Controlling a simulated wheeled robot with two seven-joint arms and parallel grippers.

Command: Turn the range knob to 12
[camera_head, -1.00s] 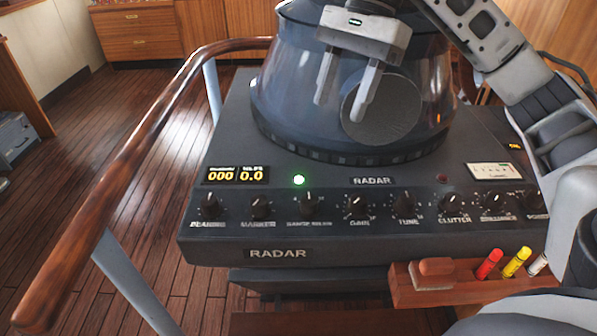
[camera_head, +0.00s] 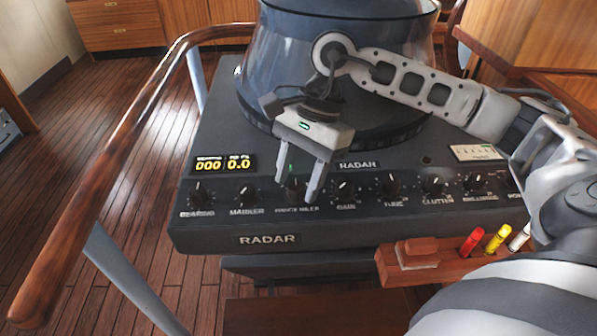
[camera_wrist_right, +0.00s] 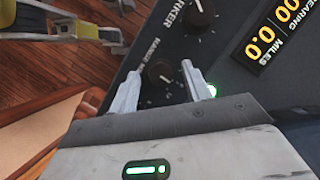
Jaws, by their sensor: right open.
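The range knob (camera_head: 294,187) is a small black knob in the row along the front of the radar console (camera_head: 205,235). It also shows in the right wrist view (camera_wrist_right: 160,72), with its "RANGE" label beside it. My right gripper (camera_head: 297,191) is open, with its two fingers pointing down at the panel on either side of the knob. The knob lies between the fingertips in the wrist view, with gaps showing at its sides. The fingers partly hide the knob in the head view, and I cannot read its setting.
The marker knob (camera_head: 246,193) and gain knob (camera_head: 343,189) flank the range knob closely. The display (camera_head: 224,164) reads 000 and 0.0. A wooden handrail (camera_head: 115,150) runs along the left. A wooden holder (camera_head: 400,272) with red, yellow and white pens sits at lower right.

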